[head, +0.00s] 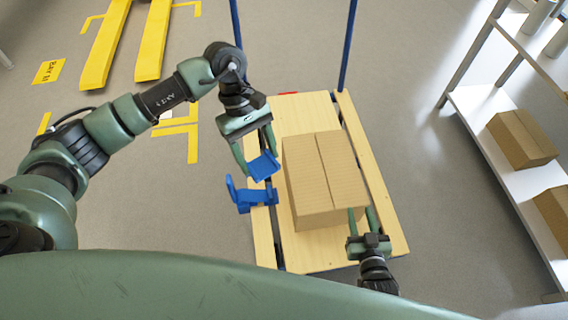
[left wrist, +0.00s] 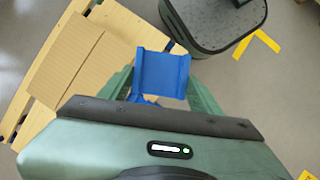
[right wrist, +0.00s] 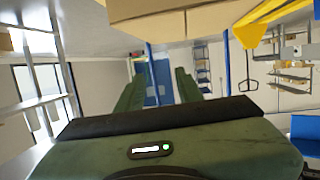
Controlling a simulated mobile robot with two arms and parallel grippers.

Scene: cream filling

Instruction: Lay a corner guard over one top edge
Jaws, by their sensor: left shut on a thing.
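A brown cardboard box (head: 325,180) stands on the wooden deck of a cart. My left gripper (head: 261,163) is shut on a blue corner guard (head: 264,166), just left of the box and apart from its top edge as far as I can see. The guard also shows between the fingers in the left wrist view (left wrist: 163,73). Another blue piece (head: 243,196) lies just below it; I cannot tell whether the two touch. My right gripper (head: 362,222) is open and empty at the box's near right corner. In the right wrist view the box (right wrist: 170,20) shows above its fingers.
The cart deck (head: 300,112) has blue posts (head: 349,45) at its far end. A white shelf (head: 505,155) with cardboard boxes (head: 522,138) stands at the right. Yellow floor markings (head: 180,140) lie at the left, with open floor between.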

